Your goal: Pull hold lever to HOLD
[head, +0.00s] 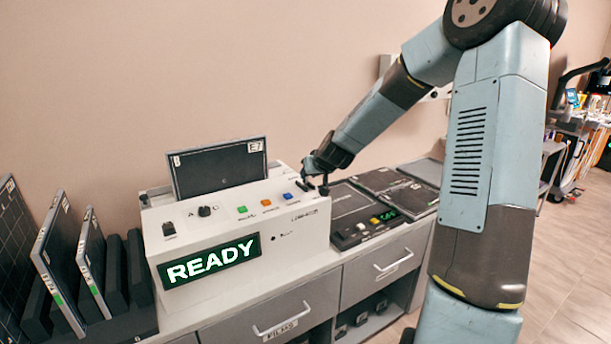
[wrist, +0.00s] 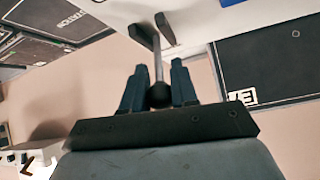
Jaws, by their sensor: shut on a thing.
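The hold lever (wrist: 158,65) shows in the wrist view as a thin rod with a dark ball knob, rising from the pale console top. My gripper (wrist: 158,88) is shut on the hold lever, with its blue fingers on both sides of the knob. In the head view my gripper (head: 315,172) is at the right end of the white console (head: 300,222), low over its top. The lever is mostly hidden there by my gripper. The console's display (head: 210,261) reads READY in green. I cannot read any lever marking.
Orange, blue and green buttons and a black knob (head: 205,211) sit on the console top. A dark panel (head: 215,168) stands behind it. A dark unit (head: 362,220) lies to the right. Upright plates (head: 62,262) stand at the left. Drawers are below.

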